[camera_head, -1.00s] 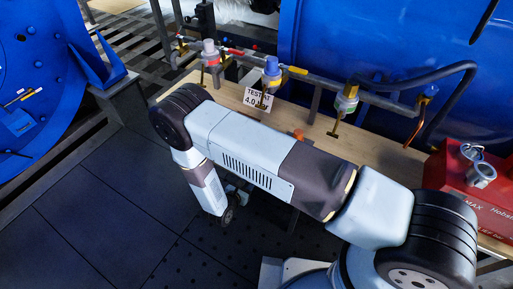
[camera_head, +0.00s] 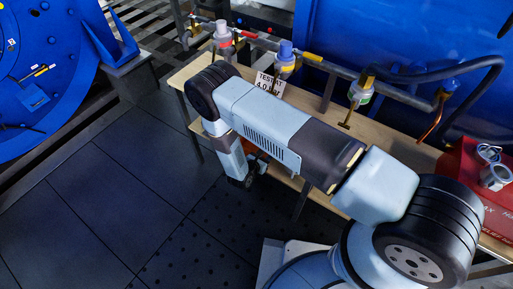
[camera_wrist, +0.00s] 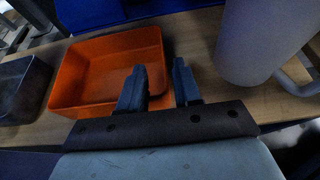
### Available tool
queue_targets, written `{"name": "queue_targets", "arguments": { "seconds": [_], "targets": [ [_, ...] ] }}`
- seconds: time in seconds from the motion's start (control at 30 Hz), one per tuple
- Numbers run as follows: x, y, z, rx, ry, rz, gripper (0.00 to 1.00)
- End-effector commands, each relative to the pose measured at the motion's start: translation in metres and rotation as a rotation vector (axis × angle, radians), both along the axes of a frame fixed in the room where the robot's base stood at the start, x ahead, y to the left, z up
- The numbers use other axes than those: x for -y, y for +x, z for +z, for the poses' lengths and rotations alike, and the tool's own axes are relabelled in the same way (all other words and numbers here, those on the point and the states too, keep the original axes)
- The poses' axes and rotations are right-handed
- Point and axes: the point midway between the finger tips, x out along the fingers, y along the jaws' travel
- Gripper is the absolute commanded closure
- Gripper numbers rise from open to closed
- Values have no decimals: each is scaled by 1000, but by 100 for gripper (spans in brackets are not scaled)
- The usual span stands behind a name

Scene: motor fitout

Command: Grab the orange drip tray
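The orange drip tray (camera_wrist: 85,62) is an open, shallow rectangular box on a wooden surface, left of centre in the wrist view. My gripper (camera_wrist: 160,80) is open and empty, with two dark fingers pointing toward the tray's right end. The left finger overlaps the tray in the picture and the right finger is just right of its right wall. I cannot tell how far the fingertips are from that wall. In the head view my gripper (camera_head: 246,180) hangs low beside the bench, and the arm hides much around it. A small orange patch shows near the wrist there.
In the wrist view a dark box (camera_wrist: 22,88) stands left of the tray, and a large pale cylinder (camera_wrist: 258,42) stands close on the right. In the head view the wooden bench (camera_head: 395,148) carries pipes with valves and a red case (camera_head: 470,190). Open floor (camera_head: 90,200) lies left.

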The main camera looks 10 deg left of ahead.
Motion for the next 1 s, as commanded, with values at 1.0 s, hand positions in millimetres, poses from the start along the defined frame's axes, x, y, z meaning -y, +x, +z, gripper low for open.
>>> {"name": "queue_targets", "arguments": {
  "seconds": [1.0],
  "targets": [
    [21, 40, -19, 1, 1, 1, 100]
  ]
}}
